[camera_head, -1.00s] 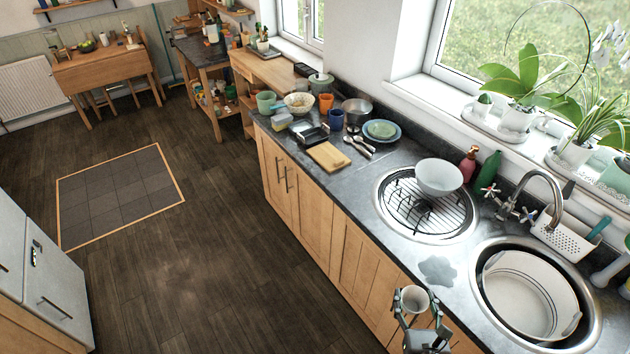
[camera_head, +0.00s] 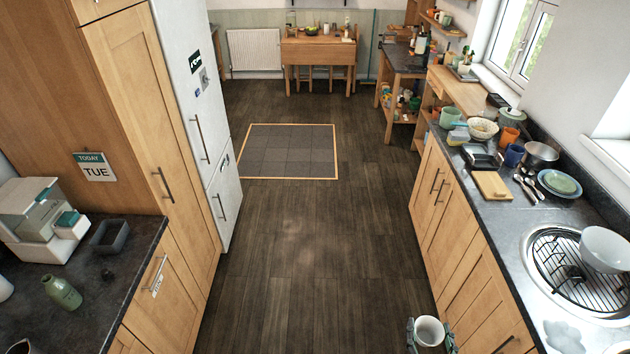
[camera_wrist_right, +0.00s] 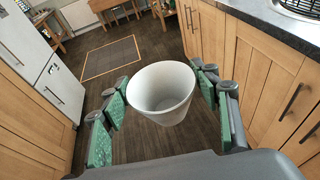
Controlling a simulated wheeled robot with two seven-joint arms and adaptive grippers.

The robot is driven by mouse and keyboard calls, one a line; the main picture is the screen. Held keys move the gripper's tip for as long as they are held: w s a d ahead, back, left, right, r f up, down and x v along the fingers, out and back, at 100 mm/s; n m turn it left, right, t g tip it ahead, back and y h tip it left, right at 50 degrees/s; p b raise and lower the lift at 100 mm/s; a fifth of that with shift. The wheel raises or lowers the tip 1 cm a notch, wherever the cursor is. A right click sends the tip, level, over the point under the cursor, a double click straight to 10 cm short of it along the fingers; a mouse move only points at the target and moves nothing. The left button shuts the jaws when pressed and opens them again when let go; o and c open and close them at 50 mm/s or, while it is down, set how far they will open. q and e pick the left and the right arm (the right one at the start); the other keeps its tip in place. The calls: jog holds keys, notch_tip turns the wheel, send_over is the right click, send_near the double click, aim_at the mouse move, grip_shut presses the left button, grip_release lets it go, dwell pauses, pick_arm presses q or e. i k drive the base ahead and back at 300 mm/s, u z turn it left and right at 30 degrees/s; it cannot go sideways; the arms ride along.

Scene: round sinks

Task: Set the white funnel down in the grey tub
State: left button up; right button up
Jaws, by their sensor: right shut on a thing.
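The white funnel (camera_head: 430,329) is in my right gripper (camera_head: 430,338) at the bottom of the head view, over the floor in the aisle. In the wrist view the funnel (camera_wrist_right: 162,92) sits between the green finger pads of the right gripper (camera_wrist_right: 162,102), wide mouth up. Its lower end is hidden. A small dark grey tub (camera_head: 110,236) stands on the left counter in the head view, well left of the right gripper, and looks empty. My left gripper does not show.
On the left counter (camera_head: 92,290), a green bottle (camera_head: 62,292) and a white-and-green box-like object (camera_head: 40,222) stand near the tub. A tall cupboard (camera_head: 165,110) rises behind. The right counter holds a drying rack (camera_head: 570,270) and a bowl (camera_head: 606,248). The aisle floor (camera_head: 300,270) is clear.

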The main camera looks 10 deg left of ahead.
aim_at(111, 237)
jog(key=u, duration=0.65)
jog(key=i, duration=0.55)
jog(key=u, duration=0.5)
